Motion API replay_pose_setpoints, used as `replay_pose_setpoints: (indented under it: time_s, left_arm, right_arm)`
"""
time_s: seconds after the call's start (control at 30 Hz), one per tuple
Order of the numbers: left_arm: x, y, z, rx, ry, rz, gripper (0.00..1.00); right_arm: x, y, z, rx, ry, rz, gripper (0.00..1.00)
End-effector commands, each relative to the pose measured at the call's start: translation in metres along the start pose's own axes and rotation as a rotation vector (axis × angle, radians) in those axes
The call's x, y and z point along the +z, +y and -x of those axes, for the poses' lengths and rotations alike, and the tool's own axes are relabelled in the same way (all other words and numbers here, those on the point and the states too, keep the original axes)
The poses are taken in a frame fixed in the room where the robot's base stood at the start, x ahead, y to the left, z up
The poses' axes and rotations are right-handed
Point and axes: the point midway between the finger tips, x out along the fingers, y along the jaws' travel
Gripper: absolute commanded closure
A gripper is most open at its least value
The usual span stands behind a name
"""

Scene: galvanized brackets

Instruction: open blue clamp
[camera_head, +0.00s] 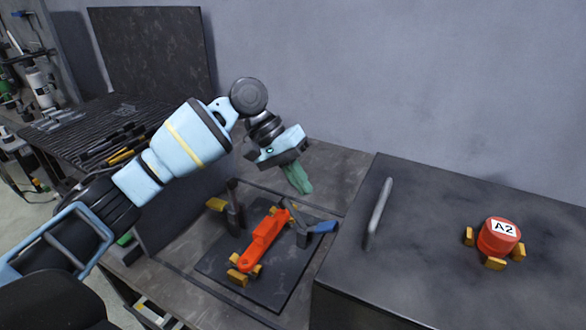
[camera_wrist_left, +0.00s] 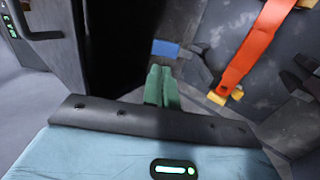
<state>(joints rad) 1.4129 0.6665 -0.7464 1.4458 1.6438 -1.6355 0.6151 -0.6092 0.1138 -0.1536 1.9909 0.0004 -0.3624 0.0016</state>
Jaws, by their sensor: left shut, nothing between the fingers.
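The blue clamp has a blue handle (camera_head: 323,227) that sticks out to the right of a dark metal body, beside the far end of the orange bracket (camera_head: 263,240). Its blue handle also shows in the left wrist view (camera_wrist_left: 166,48), just beyond the fingertips. I cannot tell whether the clamp presses on the bracket. My left gripper (camera_head: 301,180) has green fingers that are shut and empty. It hangs above and behind the blue handle, pointing down, apparently apart from it. In the left wrist view the fingers (camera_wrist_left: 163,85) are together. My right gripper is not in view.
The bracket lies on a dark plate (camera_head: 218,262) with yellow blocks at its near end. A second clamp with a yellow handle (camera_head: 215,204) stands on the left. A grey box (camera_head: 440,270) with a bar handle (camera_head: 378,212) stands close on the right, carrying a red A2 part (camera_head: 498,240).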

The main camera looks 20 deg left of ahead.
Motion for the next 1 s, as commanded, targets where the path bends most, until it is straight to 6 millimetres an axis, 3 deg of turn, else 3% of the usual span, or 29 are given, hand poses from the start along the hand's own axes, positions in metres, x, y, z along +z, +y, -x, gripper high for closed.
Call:
replay_pose_setpoints:
  time_s: [0.23, 0.5, 1.0]
  left_arm:
    - [0.001, 0.000, -0.047, 0.000, -0.003, 0.000, 1.00]
    - [0.000, 0.000, -0.078, 0.000, 0.000, 0.000, 1.00]
    - [0.000, 0.000, -0.084, -0.001, 0.001, 0.000, 1.00]
  right_arm:
    - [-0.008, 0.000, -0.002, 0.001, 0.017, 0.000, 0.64]
    - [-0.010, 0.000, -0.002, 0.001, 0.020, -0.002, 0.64]
    - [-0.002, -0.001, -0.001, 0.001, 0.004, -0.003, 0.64]
